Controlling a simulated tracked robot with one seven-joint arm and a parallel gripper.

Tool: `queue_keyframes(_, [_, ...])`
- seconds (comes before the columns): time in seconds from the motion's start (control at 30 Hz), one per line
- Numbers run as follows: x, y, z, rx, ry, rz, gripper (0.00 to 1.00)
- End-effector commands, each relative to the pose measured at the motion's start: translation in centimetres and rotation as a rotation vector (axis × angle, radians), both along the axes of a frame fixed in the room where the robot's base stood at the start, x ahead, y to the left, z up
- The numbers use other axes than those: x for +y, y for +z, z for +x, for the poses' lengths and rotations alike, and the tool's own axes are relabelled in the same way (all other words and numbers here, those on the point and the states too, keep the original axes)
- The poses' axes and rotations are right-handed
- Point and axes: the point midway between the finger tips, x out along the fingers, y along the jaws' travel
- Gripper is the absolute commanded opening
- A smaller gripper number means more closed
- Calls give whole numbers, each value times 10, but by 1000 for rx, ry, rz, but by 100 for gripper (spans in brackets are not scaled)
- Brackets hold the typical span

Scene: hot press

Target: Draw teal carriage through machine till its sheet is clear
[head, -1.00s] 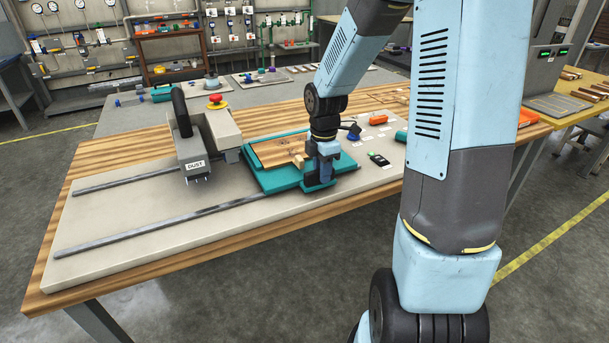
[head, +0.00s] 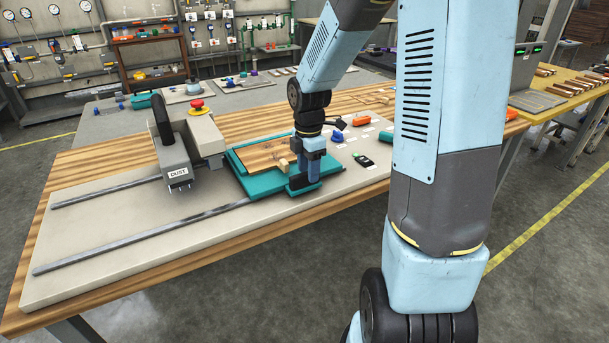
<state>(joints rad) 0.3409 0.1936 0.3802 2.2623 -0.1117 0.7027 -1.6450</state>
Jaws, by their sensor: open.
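The teal carriage (head: 241,179) sits on the two rails, just right of the machine marked DUST (head: 178,160). A brown wooden sheet (head: 262,157) lies on the carriage, with a small pale block (head: 283,164) near its front right edge. The sheet is to the right of the machine and shows no overlap with it. My gripper (head: 303,183) points down at the carriage's right end and is open. The fingertips are small and partly hidden, so I cannot tell whether they touch the carriage or straddle any part of it.
The near rail (head: 140,240) and far rail (head: 105,192) run clear left of the machine. A dark device (head: 363,162) and an orange item (head: 356,121) lie right of the carriage.

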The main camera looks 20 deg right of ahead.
Motion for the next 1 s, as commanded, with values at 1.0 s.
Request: queue_keyframes(1.0, [-2, 117, -4, 1, -5, 0, 49])
